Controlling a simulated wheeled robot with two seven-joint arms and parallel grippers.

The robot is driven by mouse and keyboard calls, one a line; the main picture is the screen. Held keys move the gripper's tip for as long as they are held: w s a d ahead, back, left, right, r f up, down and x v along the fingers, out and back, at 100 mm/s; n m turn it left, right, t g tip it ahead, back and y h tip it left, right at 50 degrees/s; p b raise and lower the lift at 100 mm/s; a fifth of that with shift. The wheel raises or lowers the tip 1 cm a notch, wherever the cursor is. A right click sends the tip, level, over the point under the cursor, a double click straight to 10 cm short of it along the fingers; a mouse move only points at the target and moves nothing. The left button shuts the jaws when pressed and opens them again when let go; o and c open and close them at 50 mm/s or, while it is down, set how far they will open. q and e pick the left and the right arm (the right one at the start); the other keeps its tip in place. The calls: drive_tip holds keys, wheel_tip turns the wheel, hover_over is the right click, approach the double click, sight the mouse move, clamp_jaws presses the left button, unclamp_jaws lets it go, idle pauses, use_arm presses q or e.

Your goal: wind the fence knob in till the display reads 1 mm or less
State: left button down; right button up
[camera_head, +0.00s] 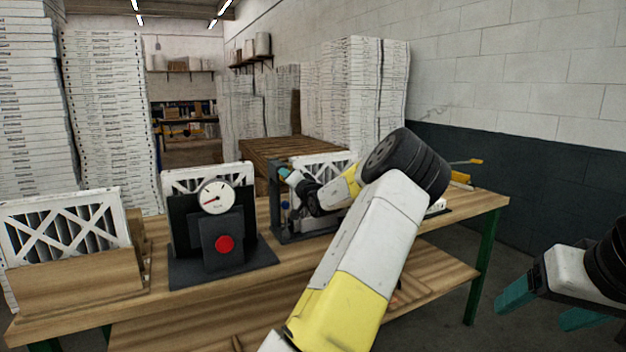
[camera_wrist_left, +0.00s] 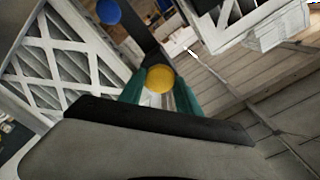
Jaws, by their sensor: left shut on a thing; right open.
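My left gripper (camera_head: 285,173) is at the grey fixture (camera_head: 287,227) in the middle of the bench, mostly hidden by my own arm. In the left wrist view, the teal fingers of my left gripper (camera_wrist_left: 160,92) are shut on a round yellow knob (camera_wrist_left: 160,77). A blue knob (camera_wrist_left: 108,12) sits apart from the fingers, near the top. A boxed filter (camera_head: 322,165) stands at this fixture, and a white-framed filter (camera_wrist_left: 70,55) is close by the gripper. I see no readable display. My right gripper (camera_head: 540,307) is open and empty, off the bench's right end.
A black stand with a round dial (camera_head: 216,197) and a red button (camera_head: 225,244) is left of the fixture. A filter in a wooden holder (camera_head: 75,280) stands at the far left. Tall filter stacks (camera_head: 108,120) rise behind. The bench top (camera_head: 475,203) is fairly clear at its right end.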

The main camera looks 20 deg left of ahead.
use_arm(q)
drive_tip(key=shift+f+m, duration=0.1)
drive_tip(key=shift+m, duration=0.8)
drive_tip(key=c, duration=0.8)
unclamp_jaws()
drive_tip(key=shift+c, duration=0.2)
drive_tip(key=v, duration=0.7)
drive_tip(key=shift+s+d, duration=0.25)
drive_tip(key=shift+s, duration=0.05)
